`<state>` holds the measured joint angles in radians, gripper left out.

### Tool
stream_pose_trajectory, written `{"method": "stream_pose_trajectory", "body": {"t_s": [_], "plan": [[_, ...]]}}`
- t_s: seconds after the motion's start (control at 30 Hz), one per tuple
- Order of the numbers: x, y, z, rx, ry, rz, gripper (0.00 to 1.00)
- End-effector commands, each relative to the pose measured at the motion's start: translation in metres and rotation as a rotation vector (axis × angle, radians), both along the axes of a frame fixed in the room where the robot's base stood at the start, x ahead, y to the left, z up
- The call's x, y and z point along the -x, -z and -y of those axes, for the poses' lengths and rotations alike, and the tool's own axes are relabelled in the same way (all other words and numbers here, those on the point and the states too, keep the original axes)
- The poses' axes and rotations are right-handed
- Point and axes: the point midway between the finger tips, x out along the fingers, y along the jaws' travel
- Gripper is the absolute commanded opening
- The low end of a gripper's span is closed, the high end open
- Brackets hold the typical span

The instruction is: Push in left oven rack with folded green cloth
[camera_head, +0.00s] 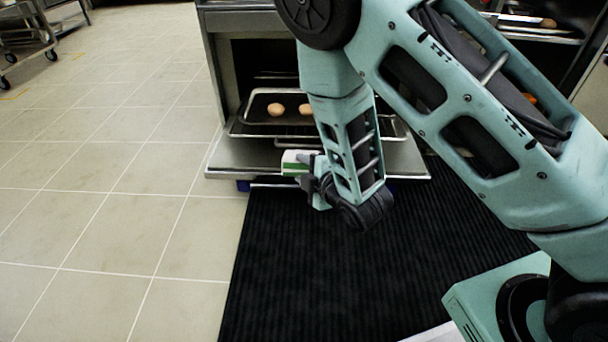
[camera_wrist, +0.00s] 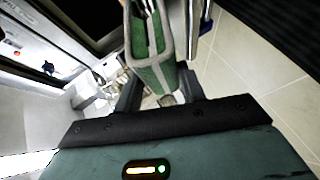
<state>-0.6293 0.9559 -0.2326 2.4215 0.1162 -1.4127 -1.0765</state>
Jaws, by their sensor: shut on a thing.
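The left oven (camera_head: 222,75) stands with its door (camera_head: 225,165) folded down. Its rack (camera_head: 238,130) sticks out over the door and bears a dark tray (camera_head: 262,97) with rounded brown food pieces (camera_head: 276,109); my arm hides the right part. My gripper (camera_head: 312,174) is in front of the door and is shut on the folded green cloth (camera_head: 294,168), green with a white part. In the wrist view the cloth (camera_wrist: 152,76) sits between the two dark fingers of my gripper (camera_wrist: 160,92). I cannot tell whether the cloth touches the rack or door.
A black ribbed mat (camera_head: 300,270) covers the floor before the oven. Clear tiled floor (camera_head: 110,190) lies to the left. A wheeled cart (camera_head: 30,40) stands at the far left. Another open oven (camera_head: 545,25) with food inside is at the upper right.

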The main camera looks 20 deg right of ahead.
Motion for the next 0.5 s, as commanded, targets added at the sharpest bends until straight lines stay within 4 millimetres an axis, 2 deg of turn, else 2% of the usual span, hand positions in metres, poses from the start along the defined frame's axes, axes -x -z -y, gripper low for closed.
{"method": "stream_pose_trajectory", "body": {"t_s": [0.5], "plan": [[-0.035, 0.018, 0.012, -0.001, 0.001, 0.001, 0.1]]}}
